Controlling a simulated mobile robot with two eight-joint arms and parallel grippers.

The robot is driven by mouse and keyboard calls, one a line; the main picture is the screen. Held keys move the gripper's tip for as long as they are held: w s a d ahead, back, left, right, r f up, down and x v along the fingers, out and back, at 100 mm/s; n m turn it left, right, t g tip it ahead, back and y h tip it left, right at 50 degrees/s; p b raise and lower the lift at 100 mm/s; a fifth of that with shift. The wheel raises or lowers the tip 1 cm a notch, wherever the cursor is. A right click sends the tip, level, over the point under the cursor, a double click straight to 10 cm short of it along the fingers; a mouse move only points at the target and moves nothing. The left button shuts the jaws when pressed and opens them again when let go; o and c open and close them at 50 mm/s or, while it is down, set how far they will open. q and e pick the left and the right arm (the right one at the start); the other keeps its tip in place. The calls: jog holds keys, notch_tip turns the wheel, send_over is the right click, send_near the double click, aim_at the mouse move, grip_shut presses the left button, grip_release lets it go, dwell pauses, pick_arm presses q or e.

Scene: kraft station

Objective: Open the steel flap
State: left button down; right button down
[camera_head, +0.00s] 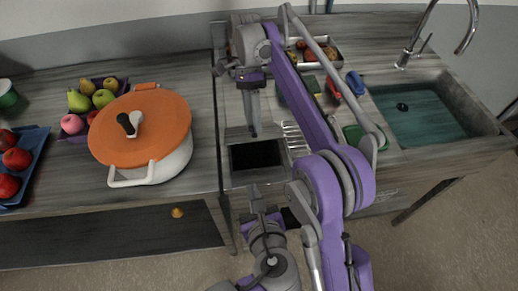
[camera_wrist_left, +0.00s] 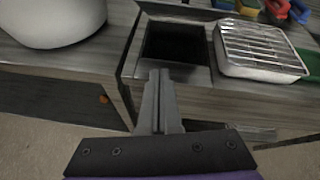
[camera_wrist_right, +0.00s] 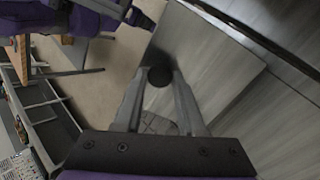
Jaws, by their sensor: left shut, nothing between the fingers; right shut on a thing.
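A dark square opening (camera_head: 256,155) lies in the counter top, and it also shows in the left wrist view (camera_wrist_left: 174,43). My right gripper (camera_head: 254,133) points down just behind the opening. In the right wrist view its fingers (camera_wrist_right: 160,82) are shut on a dark round knob (camera_wrist_right: 160,75) at the edge of a grey panel (camera_wrist_right: 215,65), which looks like the steel flap. How far the flap is tilted is hard to tell. My left gripper (camera_head: 256,190) is shut and empty, in front of the counter's front edge; its fingertips (camera_wrist_left: 160,75) show just before the opening.
A white pot (camera_head: 155,172) with an orange lid (camera_head: 150,115) stands left of the opening. A metal rack (camera_wrist_left: 262,50) lies to its right. A sink (camera_head: 420,110) is farther right. My right arm crosses over the counter and hides part of it.

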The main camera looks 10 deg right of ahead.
pick_arm(q)
jog(key=w+d+m, duration=0.1)
jog(key=w, duration=0.1)
jog(key=w+d+f+m, duration=0.1)
jog(key=w, duration=0.2)
jog(key=w+t, duration=0.1)
jog(key=w, duration=0.1)
jog(key=shift+w+d+f+m+h, duration=0.2)
jog(key=shift+w+d+m+h, duration=0.15)
jog(key=shift+d+m+h, duration=0.05)
jog(key=shift+w+r, duration=1)
jog(key=shift+w, duration=0.1)
jog(key=shift+w+r, duration=0.35)
jog(key=shift+r, duration=0.15)
jog(key=shift+w+r, duration=0.65)
jog(key=shift+r, duration=0.2)
pick_arm(e)
jog(key=c, duration=0.5)
grip_release()
